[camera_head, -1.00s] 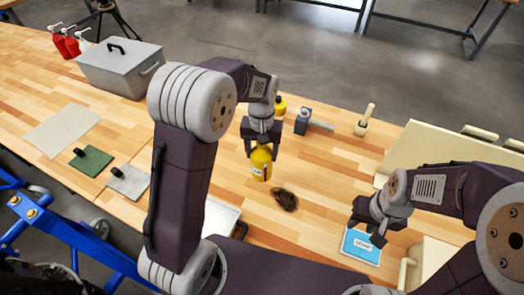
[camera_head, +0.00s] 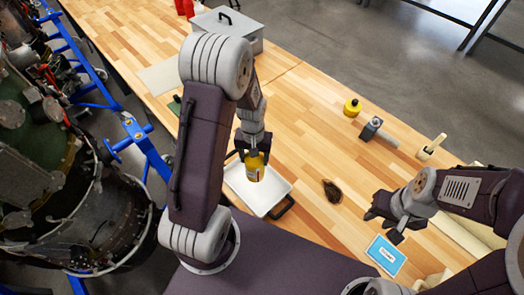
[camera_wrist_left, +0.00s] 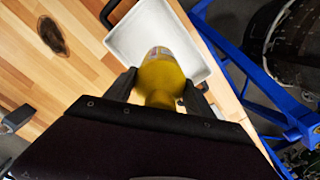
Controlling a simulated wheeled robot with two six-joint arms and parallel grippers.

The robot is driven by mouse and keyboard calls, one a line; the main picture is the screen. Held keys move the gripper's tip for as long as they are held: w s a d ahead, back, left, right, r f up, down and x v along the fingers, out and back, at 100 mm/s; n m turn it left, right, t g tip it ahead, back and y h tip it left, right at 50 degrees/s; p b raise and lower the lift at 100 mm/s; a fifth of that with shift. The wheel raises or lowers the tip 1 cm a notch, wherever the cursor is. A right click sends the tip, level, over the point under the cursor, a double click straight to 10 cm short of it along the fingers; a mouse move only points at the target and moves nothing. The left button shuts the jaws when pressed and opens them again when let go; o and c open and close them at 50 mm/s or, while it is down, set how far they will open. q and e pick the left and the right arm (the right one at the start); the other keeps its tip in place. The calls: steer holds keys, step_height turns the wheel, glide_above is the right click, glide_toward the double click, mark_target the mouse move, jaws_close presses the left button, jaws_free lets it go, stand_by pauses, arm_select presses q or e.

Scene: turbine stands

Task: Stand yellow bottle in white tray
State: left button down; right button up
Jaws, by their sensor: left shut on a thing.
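The yellow bottle (camera_head: 255,168) is upright in my left gripper (camera_head: 252,154), which is shut on it near its top. In the head view the bottle shows in front of the white tray (camera_head: 272,207); how far it is above the tray floor I cannot tell. The left wrist view shows the bottle (camera_wrist_left: 160,76) between the fingers, over the near end of the tray (camera_wrist_left: 140,36). The tray looks otherwise empty. My right gripper (camera_head: 388,217) is over the table at the right, apart from the bottle, with its fingers spread and nothing between them.
A blue frame (camera_head: 135,130) stands off the table's left edge.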

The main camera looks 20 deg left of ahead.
arm_select(q)
steer(key=shift+a+r, duration=0.2)
steer(key=shift+r, duration=0.1)
steer(key=shift+f, duration=0.2)
step_height(320, 180, down, 8)
steer(key=b, duration=0.7)
steer(key=shift+f, duration=0.35)
steer(key=shift+c, duration=1.3)
jaws_free()
steer(key=shift+o, duration=0.7)
